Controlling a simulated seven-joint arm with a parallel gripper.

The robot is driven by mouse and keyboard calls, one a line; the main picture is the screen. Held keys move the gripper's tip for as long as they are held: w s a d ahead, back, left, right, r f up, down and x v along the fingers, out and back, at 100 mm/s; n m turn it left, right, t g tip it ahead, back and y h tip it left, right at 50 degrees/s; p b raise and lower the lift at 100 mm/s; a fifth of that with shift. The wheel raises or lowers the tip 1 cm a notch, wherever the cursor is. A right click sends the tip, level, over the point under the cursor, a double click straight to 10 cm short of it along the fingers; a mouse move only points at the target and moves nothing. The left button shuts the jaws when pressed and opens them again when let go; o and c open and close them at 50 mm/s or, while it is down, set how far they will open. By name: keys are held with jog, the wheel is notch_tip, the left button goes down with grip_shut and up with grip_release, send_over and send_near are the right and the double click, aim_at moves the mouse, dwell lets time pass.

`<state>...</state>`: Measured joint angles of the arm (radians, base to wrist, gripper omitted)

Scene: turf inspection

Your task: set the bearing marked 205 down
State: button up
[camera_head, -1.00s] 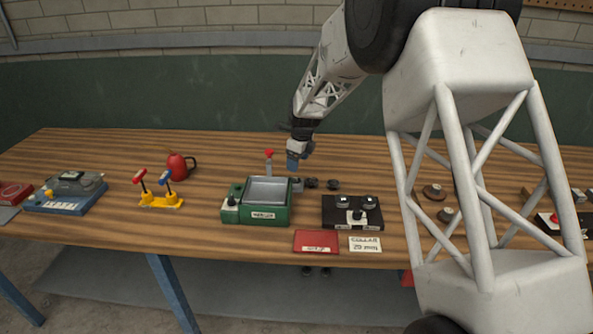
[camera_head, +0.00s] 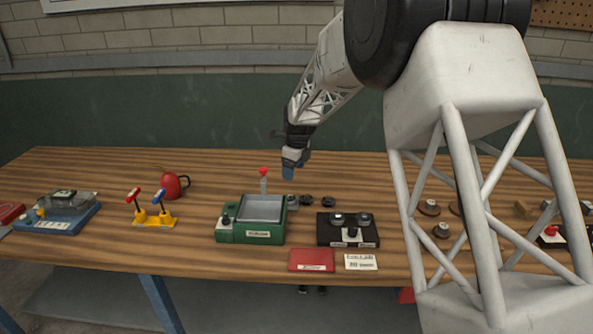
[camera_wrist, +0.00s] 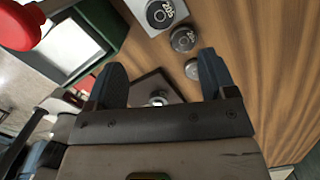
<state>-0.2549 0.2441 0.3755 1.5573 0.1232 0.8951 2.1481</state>
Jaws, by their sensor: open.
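A grey round piece on a squarish base (camera_wrist: 166,13), with a label that seems to read 205, lies on the table by the green-rimmed tray; in the head view it is the grey piece (camera_head: 292,202) at the tray's right side. A smaller dark ring (camera_wrist: 184,39) with a label I cannot read for sure lies beside it, then another dark ring (camera_wrist: 194,68). My gripper (camera_wrist: 162,78) is open, its blue fingers apart, with nothing visible held. In the head view my gripper (camera_head: 289,172) hangs above the table behind the green tray (camera_head: 251,237).
A red-knobbed lever (camera_head: 263,178) stands upright behind the tray. A black fixture (camera_head: 348,240) is to the right, with a red card (camera_head: 311,267) and a white card (camera_head: 361,262) in front. Table behind the rings is clear.

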jog(key=s+d+r+n+t, duration=0.1)
jog(key=s+d+r+n, duration=0.55)
jog(key=s, duration=0.55)
jog(key=s+d+r+n, duration=0.4)
jog(key=s+d+r, duration=0.45)
jog(key=s, duration=0.25)
jog(key=s+d+n, duration=0.3)
jog(key=s+n, duration=0.1)
jog(key=s, duration=0.6)
jog(key=s+d+f+n+h, duration=0.1)
jog(key=s+d+n, duration=0.2)
jog(key=s, duration=0.8)
jog(key=s+d+n+t, duration=0.1)
jog(key=s+d+n, duration=0.2)
jog(key=s, duration=0.7)
jog(key=shift+s+f+n, duration=0.2)
jog(key=shift+f+n, duration=0.2)
jog(key=shift+n, duration=0.55)
